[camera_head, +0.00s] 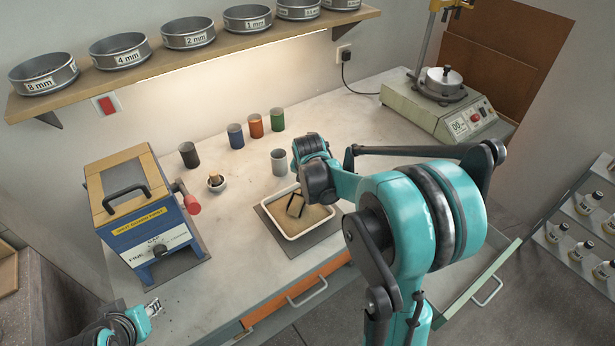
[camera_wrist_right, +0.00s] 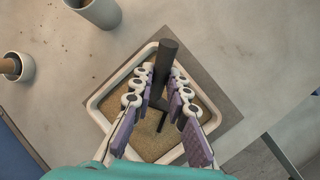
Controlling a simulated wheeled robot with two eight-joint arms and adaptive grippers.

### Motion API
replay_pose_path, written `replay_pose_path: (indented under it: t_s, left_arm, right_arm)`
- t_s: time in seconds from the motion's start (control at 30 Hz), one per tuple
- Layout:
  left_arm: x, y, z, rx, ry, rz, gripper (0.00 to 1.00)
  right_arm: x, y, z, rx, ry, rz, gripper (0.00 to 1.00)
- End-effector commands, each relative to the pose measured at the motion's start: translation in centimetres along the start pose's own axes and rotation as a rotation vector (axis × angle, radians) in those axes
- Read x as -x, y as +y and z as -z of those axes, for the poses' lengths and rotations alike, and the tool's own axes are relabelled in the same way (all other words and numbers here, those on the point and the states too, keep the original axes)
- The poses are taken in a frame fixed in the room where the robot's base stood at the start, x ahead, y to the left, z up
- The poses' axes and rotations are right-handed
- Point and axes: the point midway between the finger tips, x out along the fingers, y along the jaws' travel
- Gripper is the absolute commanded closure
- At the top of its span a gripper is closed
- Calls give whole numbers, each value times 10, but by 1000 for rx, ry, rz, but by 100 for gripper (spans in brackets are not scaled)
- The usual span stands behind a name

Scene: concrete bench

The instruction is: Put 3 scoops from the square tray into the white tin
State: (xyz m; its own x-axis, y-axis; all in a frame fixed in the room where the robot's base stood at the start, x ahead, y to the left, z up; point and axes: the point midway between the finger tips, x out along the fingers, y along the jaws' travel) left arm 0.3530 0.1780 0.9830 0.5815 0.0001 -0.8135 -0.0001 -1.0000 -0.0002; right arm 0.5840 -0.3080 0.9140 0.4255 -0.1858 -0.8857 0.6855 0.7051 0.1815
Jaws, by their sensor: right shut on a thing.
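The square tray (camera_head: 287,234) is white, holds brown grains and lies on a dark mat; it also shows in the right wrist view (camera_wrist_right: 96,99). My right gripper (camera_wrist_right: 161,88) is over the tray, shut on the dark handle of a scoop (camera_wrist_right: 167,62). The scoop's lower end is at the grains; whether it carries any is unclear. In the head view my right wrist partly hides the gripper. The white tin (camera_head: 279,163) stands upright just behind the tray; its inside is not clear. My left gripper (camera_head: 154,308) is low at the bench's front left, away from these things, its finger gap unclear.
Black (camera_head: 189,155), blue (camera_head: 235,136), orange (camera_head: 256,126) and green (camera_head: 277,119) tins stand behind. A small bowl (camera_head: 216,184) is left of the tray. A blue-and-wood machine (camera_head: 150,225) stands left, a scale-like device (camera_head: 440,105) back right. An open drawer (camera_head: 478,280) juts out front right.

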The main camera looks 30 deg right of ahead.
Motion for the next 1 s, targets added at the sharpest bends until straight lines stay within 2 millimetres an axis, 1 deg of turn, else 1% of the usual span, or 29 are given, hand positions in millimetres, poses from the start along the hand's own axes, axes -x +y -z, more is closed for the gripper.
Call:
replay_pose_path:
  t_s: [0.53, 0.83, 1.0]
  left_arm:
    - [1, 0, 0, 0, 0, 0, 69]
    - [1, 0, 1, 0, 0, 0, 69]
    - [6, 0, 4, 0, 0, 0, 69]
  right_arm:
    - [5, 1, 11, 0, 0, 0, 100]
    - [5, 2, 11, 0, 1, 0, 100]
    - [10, 2, 8, -9, 31, -1, 100]
